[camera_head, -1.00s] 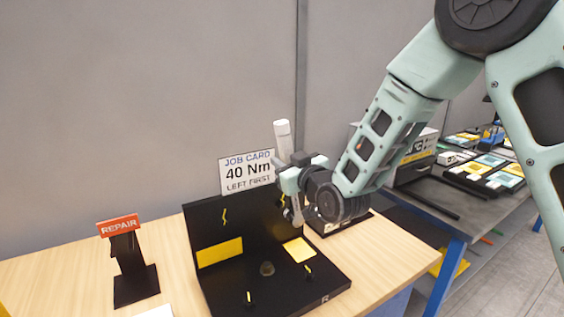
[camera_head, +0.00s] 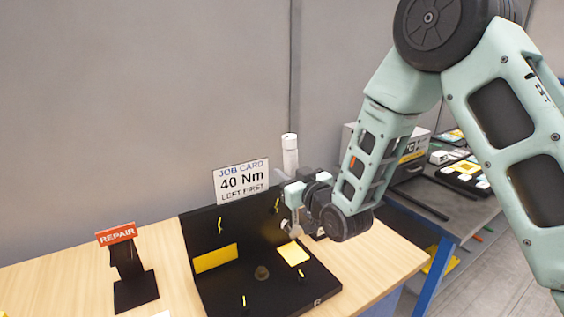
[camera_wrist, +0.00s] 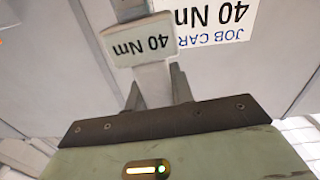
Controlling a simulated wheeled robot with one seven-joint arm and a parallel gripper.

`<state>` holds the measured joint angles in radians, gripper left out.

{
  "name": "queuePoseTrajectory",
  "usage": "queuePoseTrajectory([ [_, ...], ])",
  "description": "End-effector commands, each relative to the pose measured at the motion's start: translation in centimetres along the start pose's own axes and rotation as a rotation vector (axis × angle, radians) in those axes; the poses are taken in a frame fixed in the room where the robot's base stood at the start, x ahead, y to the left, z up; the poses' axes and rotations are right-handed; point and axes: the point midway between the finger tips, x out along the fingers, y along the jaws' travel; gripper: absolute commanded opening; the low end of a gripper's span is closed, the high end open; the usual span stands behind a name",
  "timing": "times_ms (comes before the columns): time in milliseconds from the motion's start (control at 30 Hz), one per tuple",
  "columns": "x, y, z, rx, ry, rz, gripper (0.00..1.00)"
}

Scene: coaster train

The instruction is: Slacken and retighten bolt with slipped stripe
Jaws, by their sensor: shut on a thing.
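My gripper (camera_head: 291,193) is shut on the grey shaft of an upright tool (camera_head: 290,155) with a white cylindrical top, at the right end of the black fixture. In the wrist view, my gripper (camera_wrist: 155,90) clasps the shaft, and the tool (camera_wrist: 143,48) carries a "40 Nm" label. The fixture (camera_head: 240,283) has an upright back plate and a flat base. Thin yellow stripes show on the plate, at left (camera_head: 220,225) and right (camera_head: 277,205), and on two base bolts, left (camera_head: 243,301) and right (camera_head: 301,273). The tool's lower end is partly hidden by my wrist; contact is unclear.
A job card (camera_head: 242,181) reading "40 Nm, left first" stands behind the fixture. A red REPAIR sign (camera_head: 116,234) on a black stand is at left. Wooden table (camera_head: 385,257) is bare at right. A grey bench with trays (camera_head: 465,185) stands beyond.

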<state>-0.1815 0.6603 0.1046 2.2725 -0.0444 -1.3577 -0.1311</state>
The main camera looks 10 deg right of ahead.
Motion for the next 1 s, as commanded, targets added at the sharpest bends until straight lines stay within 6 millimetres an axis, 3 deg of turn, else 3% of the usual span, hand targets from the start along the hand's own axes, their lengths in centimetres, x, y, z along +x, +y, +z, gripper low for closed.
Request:
queuePoseTrajectory([
  [33,-0.3,0.1,-1.0,0.012,0.000,-0.001,0.00],
  [433,-1.5,0.6,-0.6,0.068,0.007,-0.007,0.00],
  [933,2.7,0.6,-0.7,0.069,0.008,-0.006,0.00],
  [1000,2.5,0.6,-0.5,0.069,0.007,-0.006,0.00],
])
